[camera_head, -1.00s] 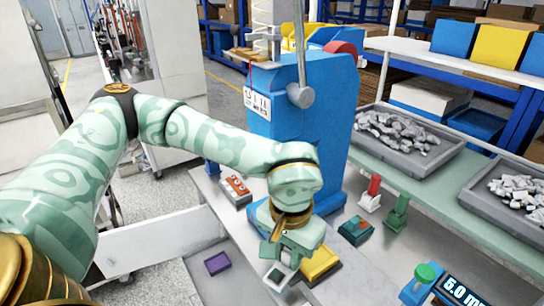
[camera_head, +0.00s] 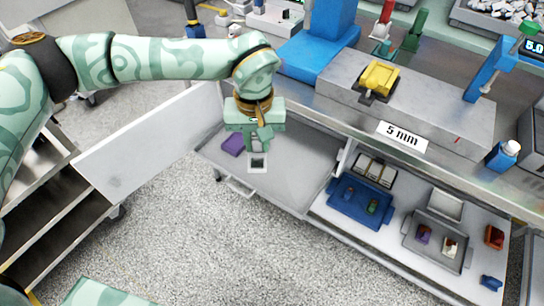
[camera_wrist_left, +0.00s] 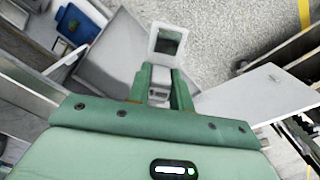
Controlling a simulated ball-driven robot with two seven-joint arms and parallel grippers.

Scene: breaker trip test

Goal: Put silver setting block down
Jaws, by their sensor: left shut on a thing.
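My left gripper (camera_head: 259,148) is shut on the silver setting block (camera_head: 258,163), a small pale block with a dark square face. It holds the block over the light grey open shelf (camera_head: 290,178) in front of the bench, near the shelf's front edge. Whether the block touches the shelf cannot be told. In the left wrist view, the block (camera_wrist_left: 167,40) sticks out beyond the fingers (camera_wrist_left: 160,85). A purple block (camera_head: 234,144) lies on the shelf just left of the gripper. My right gripper is not in view.
A blue tray (camera_head: 348,212) and a grey tray (camera_head: 436,260) with small coloured blocks stand on the lower shelf at right. A yellow piece (camera_head: 379,78) sits on the grey slab above, with a "5 mm" label (camera_head: 402,137). An open white door panel (camera_head: 150,143) stands at left.

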